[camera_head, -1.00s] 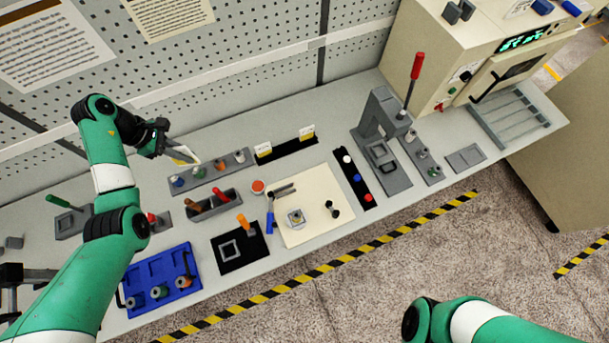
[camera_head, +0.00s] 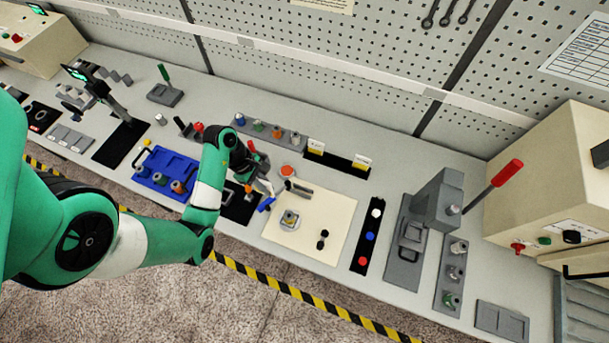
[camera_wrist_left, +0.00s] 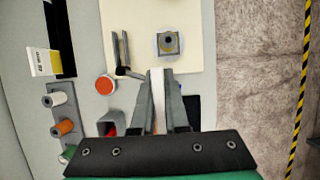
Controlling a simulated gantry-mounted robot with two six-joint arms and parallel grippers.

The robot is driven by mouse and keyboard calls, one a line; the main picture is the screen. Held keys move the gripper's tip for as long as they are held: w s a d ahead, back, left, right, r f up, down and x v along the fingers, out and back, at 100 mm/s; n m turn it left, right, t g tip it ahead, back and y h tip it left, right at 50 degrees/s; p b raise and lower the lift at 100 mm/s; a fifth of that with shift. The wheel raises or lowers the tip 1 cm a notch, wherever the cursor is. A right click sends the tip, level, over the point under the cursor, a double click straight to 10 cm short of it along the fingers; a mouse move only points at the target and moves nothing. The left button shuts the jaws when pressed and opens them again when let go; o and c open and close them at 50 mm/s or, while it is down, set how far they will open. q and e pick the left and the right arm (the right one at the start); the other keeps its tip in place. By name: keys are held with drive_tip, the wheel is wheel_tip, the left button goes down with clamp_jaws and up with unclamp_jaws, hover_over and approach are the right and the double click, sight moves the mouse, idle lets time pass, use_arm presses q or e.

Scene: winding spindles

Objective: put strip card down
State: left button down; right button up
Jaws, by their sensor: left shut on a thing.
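My left gripper (camera_head: 262,176) is low at the left edge of the cream mat (camera_head: 335,225). In the left wrist view, its fingers (camera_wrist_left: 158,98) are shut on a thin white strip card (camera_wrist_left: 158,88), seen edge-on between them. The fingertips point at the mat (camera_wrist_left: 198,14). In the head view the card is small and mostly hidden by the gripper. I cannot tell whether the card touches anything. My right gripper is not in view.
A red-orange round lid (camera_head: 287,171) and a dark grey tool (camera_head: 300,189) are close to the gripper. A blue tray (camera_head: 150,181) stands left. A black holder with yellow-labelled cards (camera_head: 338,164) lies behind.

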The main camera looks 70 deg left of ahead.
use_arm(q)
drive_tip(key=shift+w+a+f+b, duration=0.2)
drive_tip(key=shift+w+f+b, duration=0.6)
drive_tip(key=shift+w+f, duration=1.35)
drive_tip(key=shift+w+a+f+b, duration=0.25)
drive_tip(key=shift+w+f+b, duration=0.5)
drive_tip(key=shift+w+f, duration=1.35)
drive_tip(key=shift+w+a+f+b, duration=0.2)
drive_tip(key=shift+w+f+b, duration=0.6)
drive_tip(key=shift+w+f, duration=1.35)
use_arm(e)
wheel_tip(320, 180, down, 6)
use_arm(q)
drive_tip(key=shift+r, duration=0.1)
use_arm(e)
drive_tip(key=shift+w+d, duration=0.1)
use_arm(q)
drive_tip(key=shift+f+b, duration=0.45)
drive_tip(key=shift+f, duration=0.15)
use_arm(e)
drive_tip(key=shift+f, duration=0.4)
use_arm(q)
drive_tip(key=c, duration=0.9)
unclamp_jaws()
